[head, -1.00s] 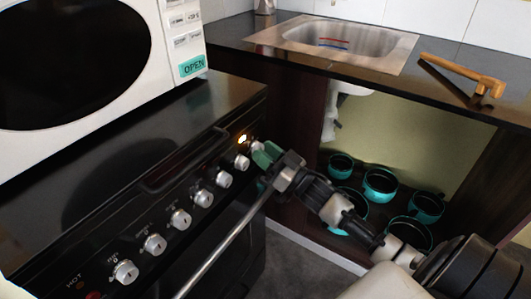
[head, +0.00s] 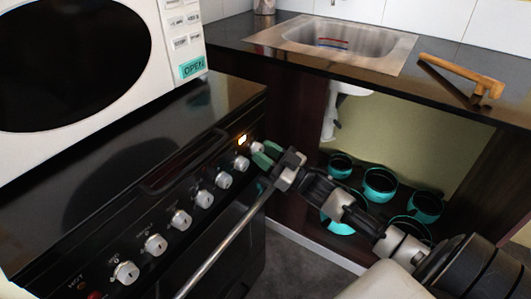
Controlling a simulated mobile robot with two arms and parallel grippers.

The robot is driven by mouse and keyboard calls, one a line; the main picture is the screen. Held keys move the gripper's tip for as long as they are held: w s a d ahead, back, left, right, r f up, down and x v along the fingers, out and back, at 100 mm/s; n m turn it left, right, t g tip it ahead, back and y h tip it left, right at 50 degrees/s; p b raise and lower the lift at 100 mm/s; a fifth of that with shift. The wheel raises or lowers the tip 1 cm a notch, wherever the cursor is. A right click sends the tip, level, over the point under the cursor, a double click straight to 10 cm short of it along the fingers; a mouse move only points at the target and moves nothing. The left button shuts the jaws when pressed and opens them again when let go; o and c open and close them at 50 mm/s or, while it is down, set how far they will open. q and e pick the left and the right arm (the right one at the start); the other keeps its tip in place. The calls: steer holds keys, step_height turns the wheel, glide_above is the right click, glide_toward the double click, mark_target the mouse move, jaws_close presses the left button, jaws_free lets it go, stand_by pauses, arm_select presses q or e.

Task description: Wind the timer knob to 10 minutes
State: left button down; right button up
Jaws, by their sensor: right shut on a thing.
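The stove's front panel (head: 140,226) carries a row of silver knobs. The knob at the far right end of the row (head: 257,148), taken as the timer knob, is partly hidden by my right gripper (head: 266,154). The green fingertips of that gripper sit on either side of this knob and are shut on it. The knob's scale and pointer are too small and covered to read. My left gripper is not in view.
A white microwave (head: 180,80) stands above the stove. A counter with a sink (head: 335,45) and a wooden object (head: 480,82) is behind; teal pots (head: 380,185) sit beneath.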

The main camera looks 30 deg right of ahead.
steer(key=shift+d+r+n+g+y+p, duration=0.1)
steer(key=shift+n+g+y+p, duration=0.55)
steer(key=shift+n, duration=1.7)
steer(key=shift+d+n+g+y+p, duration=0.15)
steer(key=shift+n+g+y, duration=0.85)
steer(key=shift+n, duration=1.35)
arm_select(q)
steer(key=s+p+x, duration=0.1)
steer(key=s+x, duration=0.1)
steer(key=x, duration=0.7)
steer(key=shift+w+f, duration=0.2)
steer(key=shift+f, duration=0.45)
arm_select(e)
steer(key=shift+a+n+g, duration=0.1)
steer(key=shift+n+g, duration=1.05)
steer(key=shift+n, duration=1.15)
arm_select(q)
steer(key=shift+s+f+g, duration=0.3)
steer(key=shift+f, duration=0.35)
arm_select(e)
steer(key=shift+n, duration=0.5)
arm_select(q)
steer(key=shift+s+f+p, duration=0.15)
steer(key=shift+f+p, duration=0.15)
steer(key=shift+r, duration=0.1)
arm_select(e)
steer(key=shift+g, duration=0.3)
steer(key=o, duration=0.9)
